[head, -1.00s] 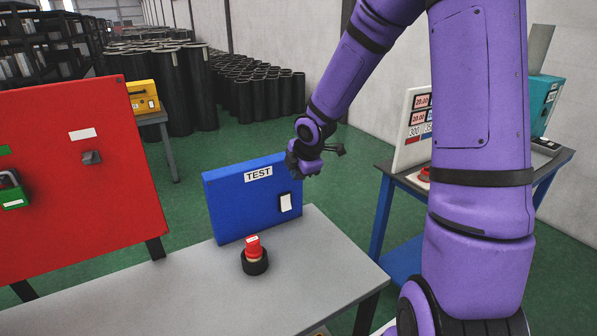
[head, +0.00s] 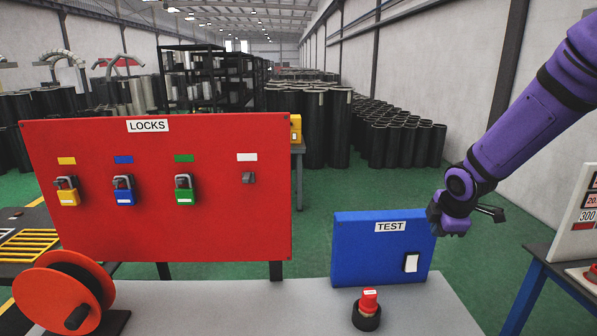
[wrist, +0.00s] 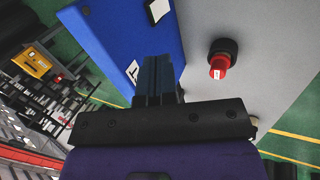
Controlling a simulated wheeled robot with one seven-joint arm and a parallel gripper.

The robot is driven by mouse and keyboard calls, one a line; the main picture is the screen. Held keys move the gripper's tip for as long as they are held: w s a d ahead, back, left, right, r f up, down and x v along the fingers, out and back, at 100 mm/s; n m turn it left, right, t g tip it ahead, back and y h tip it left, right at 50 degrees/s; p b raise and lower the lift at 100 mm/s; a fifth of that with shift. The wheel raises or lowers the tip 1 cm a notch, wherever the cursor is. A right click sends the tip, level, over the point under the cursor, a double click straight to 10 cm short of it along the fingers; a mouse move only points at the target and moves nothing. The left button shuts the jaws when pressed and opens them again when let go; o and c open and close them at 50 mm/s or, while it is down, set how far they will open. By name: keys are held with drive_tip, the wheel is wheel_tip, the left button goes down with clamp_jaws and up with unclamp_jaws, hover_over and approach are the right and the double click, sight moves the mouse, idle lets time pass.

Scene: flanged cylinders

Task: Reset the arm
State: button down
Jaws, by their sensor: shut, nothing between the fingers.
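My purple arm comes in from the right in the head view. My gripper (head: 436,222) hangs at the upper right edge of the blue TEST board (head: 352,243), with nothing in it. In the wrist view my gripper's dark fingers (wrist: 160,80) are shut together in front of the blue board (wrist: 125,35). The gap between gripper and board cannot be judged.
The red LOCKS board (head: 225,215) holds yellow, blue and green padlocks on the left. An orange reel (head: 62,295) stands at the table's left end. A second table (head: 540,268) with a white panel is at the right.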

drive_tip(key=s+a+r+m+h, duration=0.2)
drive_tip(key=s+a+r+m, duration=0.2)
drive_tip(key=s+r+m, duration=0.75)
drive_tip(key=s+a+r+m+y, duration=0.1)
drive_tip(key=s+r+m, duration=0.1)
drive_tip(key=s, duration=0.6)
drive_tip(key=s+a+r+m+y, duration=0.1)
drive_tip(key=s+r+m, duration=0.2)
drive_tip(key=s, duration=0.6)
drive_tip(key=shift+a+r+y, duration=0.3)
drive_tip(key=shift+a+r, duration=0.1)
drive_tip(key=shift+r, duration=0.7)
